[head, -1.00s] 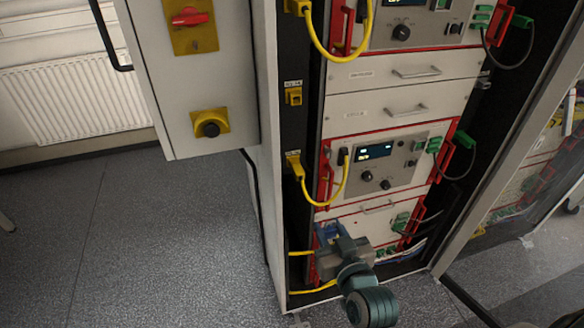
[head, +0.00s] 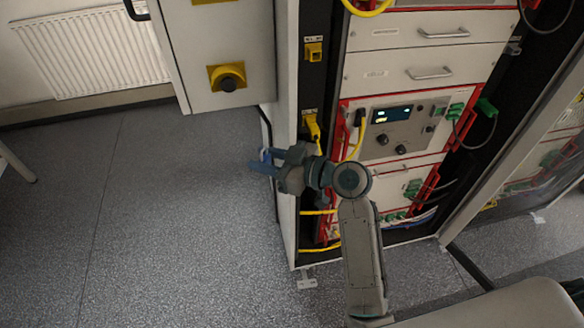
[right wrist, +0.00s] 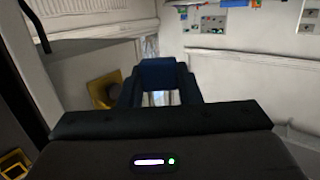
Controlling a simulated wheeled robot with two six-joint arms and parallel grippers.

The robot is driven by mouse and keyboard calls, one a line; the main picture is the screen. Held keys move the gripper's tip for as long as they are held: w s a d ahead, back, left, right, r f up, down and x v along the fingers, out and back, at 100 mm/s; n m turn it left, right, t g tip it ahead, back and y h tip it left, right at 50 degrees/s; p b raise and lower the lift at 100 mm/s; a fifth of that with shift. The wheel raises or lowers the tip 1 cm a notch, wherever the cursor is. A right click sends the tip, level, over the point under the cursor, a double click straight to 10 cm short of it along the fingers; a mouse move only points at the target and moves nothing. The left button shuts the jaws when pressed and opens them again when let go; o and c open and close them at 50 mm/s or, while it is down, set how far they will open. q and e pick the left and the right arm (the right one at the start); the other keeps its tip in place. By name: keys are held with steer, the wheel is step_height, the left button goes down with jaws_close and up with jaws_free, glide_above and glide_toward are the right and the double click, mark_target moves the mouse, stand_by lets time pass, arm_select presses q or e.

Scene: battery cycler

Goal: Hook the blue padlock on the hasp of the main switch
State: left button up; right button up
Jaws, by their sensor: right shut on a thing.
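My right gripper (head: 262,164) is shut on the blue padlock (head: 265,155), held out to the left in front of the rack's left edge, below the grey cabinet. In the right wrist view the dark blue padlock (right wrist: 157,70) sits between the fingers of the gripper (right wrist: 160,98); its shackle is hard to make out. Only the bottom edge of a yellow plate (head: 208,1), from the red-handled switch, shows at the top of the head view. A hasp cannot be made out. My left gripper is not in view.
A yellow plate with a black knob (head: 227,78) is on the cabinet (head: 215,45); the rack (head: 405,100) with yellow cables stands to the right. A radiator (head: 90,50) is on the wall. The floor (head: 150,230) at left is clear.

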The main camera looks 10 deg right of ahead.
steer(key=n+g+y, duration=0.1)
steer(key=g, duration=0.1)
steer(key=n+g+y, duration=0.1)
steer(key=n+g, duration=0.1)
steer(key=w+r+n+g+y, duration=0.1)
steer(key=n+g, duration=0.1)
steer(key=shift+a+g, duration=0.25)
steer(key=shift+g, duration=0.15)
steer(key=shift+s+d+f+n+g, duration=0.1)
steer(key=shift+s+d+n+g, duration=0.1)
steer(key=shift+n+g, duration=0.25)
steer(key=shift+s+d+n+g, duration=0.1)
steer(key=shift+d+n+g, duration=0.05)
steer(key=shift+n+g, duration=0.25)
